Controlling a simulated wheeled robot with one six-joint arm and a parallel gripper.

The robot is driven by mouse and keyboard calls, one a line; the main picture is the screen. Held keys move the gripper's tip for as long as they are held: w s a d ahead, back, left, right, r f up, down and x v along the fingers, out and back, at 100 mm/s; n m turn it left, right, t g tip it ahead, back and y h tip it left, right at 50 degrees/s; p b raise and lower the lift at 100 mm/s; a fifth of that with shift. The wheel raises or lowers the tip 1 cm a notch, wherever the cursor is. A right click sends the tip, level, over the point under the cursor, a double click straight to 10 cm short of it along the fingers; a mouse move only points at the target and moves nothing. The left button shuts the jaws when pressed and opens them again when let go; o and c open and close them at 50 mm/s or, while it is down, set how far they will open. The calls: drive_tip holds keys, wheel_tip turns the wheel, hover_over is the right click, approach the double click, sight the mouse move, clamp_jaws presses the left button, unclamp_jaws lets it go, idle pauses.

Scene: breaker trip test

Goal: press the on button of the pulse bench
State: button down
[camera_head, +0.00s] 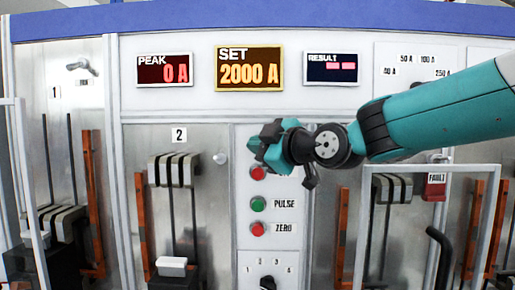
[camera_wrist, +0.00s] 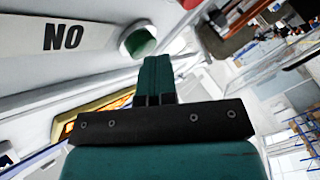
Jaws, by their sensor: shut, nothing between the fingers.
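The pulse bench's control panel (camera_head: 242,222) stands in front of me with a column of buttons. In the wrist view a green button (camera_wrist: 138,40) in a pale collar sits beside a label (camera_wrist: 64,37) that reads ON upside down. My gripper (camera_wrist: 156,62) is shut and empty, its fingertips close to that button; I cannot tell whether they touch it. In the head view my gripper (camera_head: 258,143) is in front of the panel's top and hides the ON button there. Below it are a red button (camera_head: 258,173), a green PULSE button (camera_head: 258,204) and a red ZERO button (camera_head: 258,229).
Above are the PEAK display (camera_head: 164,70) at 0 A, SET display (camera_head: 249,68) at 2000 A and RESULT display (camera_head: 331,69) with dashes. A rotary knob (camera_head: 268,283) is below the buttons. Breaker bay 2 (camera_head: 178,136) lies left; a framed bay (camera_head: 395,168) lies right.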

drive_tip(key=shift+s+b, duration=0.65)
drive_tip(key=shift+s, duration=0.2)
drive_tip(key=shift+s+a+b, duration=0.1)
drive_tip(key=shift+s+b, duration=1.45)
drive_tip(key=shift+s, duration=0.95)
drive_tip(key=shift+f, duration=0.1)
drive_tip(key=s+d+f+m+g+h, duration=0.4)
drive_tip(key=s+d+f+m+g, duration=0.1)
drive_tip(key=s+f, duration=0.7)
drive_tip(key=s+d+f+m+g+h, duration=0.3)
drive_tip(key=s+d+f+m+g, duration=0.3)
drive_tip(key=s+d+f, duration=0.3)
drive_tip(key=s+f+g, duration=0.1)
drive_tip(key=s+f, duration=0.3)
drive_tip(key=shift+s+d+f+h, duration=0.3)
drive_tip(key=shift+s+d+h, duration=0.1)
